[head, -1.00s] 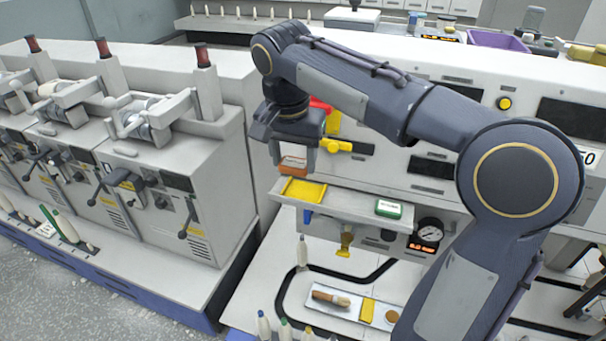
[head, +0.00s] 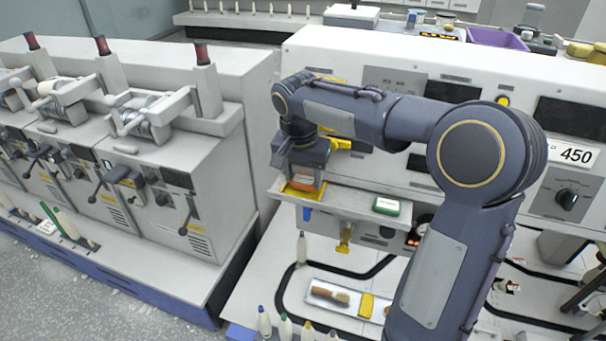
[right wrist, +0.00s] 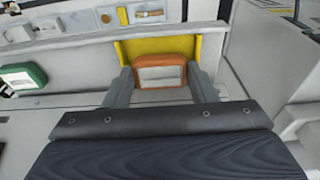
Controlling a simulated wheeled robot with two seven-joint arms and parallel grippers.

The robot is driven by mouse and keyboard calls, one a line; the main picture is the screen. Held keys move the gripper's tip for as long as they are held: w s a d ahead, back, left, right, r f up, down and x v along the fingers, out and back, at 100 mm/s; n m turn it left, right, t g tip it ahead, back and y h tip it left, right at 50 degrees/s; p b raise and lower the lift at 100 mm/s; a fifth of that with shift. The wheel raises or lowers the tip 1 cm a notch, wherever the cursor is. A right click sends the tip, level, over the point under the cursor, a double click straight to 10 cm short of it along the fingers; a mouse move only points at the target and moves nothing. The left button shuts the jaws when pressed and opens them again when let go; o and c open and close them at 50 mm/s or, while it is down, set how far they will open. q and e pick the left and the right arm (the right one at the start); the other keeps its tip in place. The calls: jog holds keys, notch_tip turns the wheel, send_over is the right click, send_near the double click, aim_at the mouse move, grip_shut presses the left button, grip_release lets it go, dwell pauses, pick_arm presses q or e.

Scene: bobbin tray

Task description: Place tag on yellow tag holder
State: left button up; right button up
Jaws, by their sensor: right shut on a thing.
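The orange-framed tag (right wrist: 160,72) with a pale face sits between the two fingers of my right gripper (right wrist: 160,84), which is shut on it. In the head view the tag (head: 304,181) shows just below my right gripper (head: 305,178). The yellow tag holder (head: 290,191) lies on the left end of the grey shelf. In the right wrist view the holder (right wrist: 184,49) is directly behind and around the tag. The tag is at or just over the holder; I cannot tell if they touch. My left gripper is out of view.
A green-framed tag (head: 387,206) lies further right on the same shelf (head: 345,206); it also shows in the right wrist view (right wrist: 22,78). A machine with levers (head: 165,180) stands at left.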

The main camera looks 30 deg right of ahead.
aim_at(300, 196)
jog(key=shift+f+b, duration=0.45)
jog(key=shift+f, duration=0.2)
jog(key=o, duration=0.9)
jog(key=shift+o, duration=0.2)
notch_tip(300, 196, up, 13)
jog(key=s+a+p, duration=0.1)
jog(key=shift+a, duration=0.2)
jog(key=s+a+f+n+t+y, duration=0.2)
jog(key=s+f, duration=0.5)
jog(key=s, duration=0.4)
jog(key=s+a+f+n+t+y, duration=0.2)
jog(key=s+a+f+n, duration=0.3)
jog(key=s+f, duration=0.3)
jog(key=s+n+y, duration=0.1)
jog(key=s, duration=0.2)
jog(key=shift+s+a+t, duration=0.25)
jog(key=shift+a+t, duration=0.05)
